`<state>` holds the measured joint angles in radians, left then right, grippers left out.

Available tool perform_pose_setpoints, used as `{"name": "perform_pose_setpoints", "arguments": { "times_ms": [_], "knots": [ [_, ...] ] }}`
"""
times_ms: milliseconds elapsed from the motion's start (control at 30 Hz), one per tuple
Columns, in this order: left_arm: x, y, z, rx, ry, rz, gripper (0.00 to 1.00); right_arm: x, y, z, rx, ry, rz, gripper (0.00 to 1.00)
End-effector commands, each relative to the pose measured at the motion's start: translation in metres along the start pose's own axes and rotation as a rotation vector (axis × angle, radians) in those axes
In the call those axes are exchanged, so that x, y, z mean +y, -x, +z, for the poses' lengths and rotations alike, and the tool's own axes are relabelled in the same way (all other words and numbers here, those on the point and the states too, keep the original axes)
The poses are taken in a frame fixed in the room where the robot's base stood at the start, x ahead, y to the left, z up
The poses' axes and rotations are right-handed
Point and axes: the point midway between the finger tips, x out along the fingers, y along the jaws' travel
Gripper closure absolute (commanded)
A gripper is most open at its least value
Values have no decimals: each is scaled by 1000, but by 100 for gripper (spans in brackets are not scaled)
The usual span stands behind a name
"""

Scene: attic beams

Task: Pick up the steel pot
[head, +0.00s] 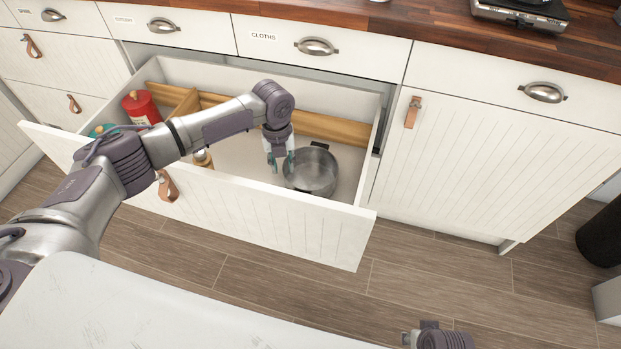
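The steel pot (318,180) stands upright in the right part of an open drawer (368,190). It looks empty, and a dark handle shows at its far rim. My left arm reaches over the drawer from the left. My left gripper (280,165) points down at the pot's left rim, its fingers apart with a gap between them. I cannot tell whether a finger touches the rim. Part of my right arm shows at the bottom edge, but its gripper is not in view.
A red canister (141,107) and a teal item (101,130) stand in the drawer's left part. Wooden dividers (335,125) run inside the drawer. A small brown-topped item (203,158) stands near its front wall. A wooden countertop (420,40) lies above. The floor in front is clear.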

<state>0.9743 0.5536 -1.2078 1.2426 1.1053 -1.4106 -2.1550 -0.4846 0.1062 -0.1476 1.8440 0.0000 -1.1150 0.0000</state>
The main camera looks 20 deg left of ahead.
Motion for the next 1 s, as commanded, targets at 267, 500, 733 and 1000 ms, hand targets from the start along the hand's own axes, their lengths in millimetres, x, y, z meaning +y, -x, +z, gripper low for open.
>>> {"name": "perform_pose_setpoints", "arguments": {
  "times_ms": [267, 500, 733, 1000],
  "knots": [
    [-1, -26, 0, 0, -1, 0, 68, 1, 19, -9, 13, -2, 2, 60],
    [-1, -26, 0, 0, -1, -1, 78, 1, 19, -9, 12, -2, 2, 60],
    [-1, -26, 0, 0, 0, -1, 100, 1, 19, -9, 13, -2, 2, 60],
    [-1, -24, 1, -1, 0, -2, 100, 1, 19, -10, 14, -2, 2, 60]
  ]
}}
